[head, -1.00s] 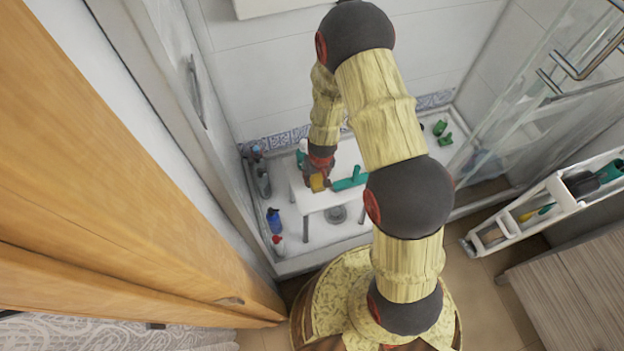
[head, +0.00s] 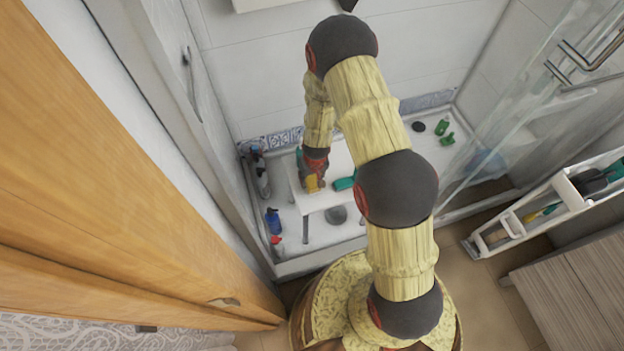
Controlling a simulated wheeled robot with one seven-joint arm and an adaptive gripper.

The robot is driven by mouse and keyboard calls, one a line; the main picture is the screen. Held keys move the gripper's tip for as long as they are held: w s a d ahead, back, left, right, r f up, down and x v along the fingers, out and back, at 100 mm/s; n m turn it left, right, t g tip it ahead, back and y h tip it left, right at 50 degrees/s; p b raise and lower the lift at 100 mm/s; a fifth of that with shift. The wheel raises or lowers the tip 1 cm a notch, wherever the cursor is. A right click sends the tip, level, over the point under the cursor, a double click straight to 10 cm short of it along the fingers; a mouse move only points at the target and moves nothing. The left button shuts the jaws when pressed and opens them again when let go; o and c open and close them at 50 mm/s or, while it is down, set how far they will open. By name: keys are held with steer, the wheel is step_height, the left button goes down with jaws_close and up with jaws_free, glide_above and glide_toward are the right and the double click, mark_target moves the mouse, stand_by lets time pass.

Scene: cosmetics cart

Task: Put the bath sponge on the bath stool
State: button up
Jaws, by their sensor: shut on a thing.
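The white bath stool (head: 325,201) stands in the shower tray, partly hidden by my arm. My gripper (head: 312,180) points down over the left part of its seat. It is shut on a small yellow thing, which I take to be the bath sponge (head: 313,185). The sponge is at or just above the seat; I cannot tell whether it touches. A teal object (head: 344,183) lies on the seat to the right of the gripper, its right end hidden behind my arm.
Several bottles, including a blue one (head: 273,221), stand along the tray's left side. Green items (head: 442,127) and a dark round thing (head: 418,126) are at the back right. A glass door (head: 500,110) and a white cart (head: 515,228) with bottles stand right.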

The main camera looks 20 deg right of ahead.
steer(key=shift+f, duration=0.1)
steer(key=o, duration=1)
step_height(320, 180, up, 12)
steer(key=s+p, duration=0.2)
steer(key=p, duration=0.6)
step_height(320, 180, up, 15)
steer(key=t, duration=0.1)
glide_above(314, 183)
steer(key=w+a, duration=0.2)
steer(key=s+r+t, duration=0.1)
steer(key=s+r, duration=0.3)
steer(key=r, duration=1.2)
steer(key=s+d+r+t, duration=0.1)
steer(key=s+d+r, duration=0.1)
steer(key=s+r, duration=1.5)
steer(key=s, duration=0.2)
steer(key=shift+s+t, duration=0.4)
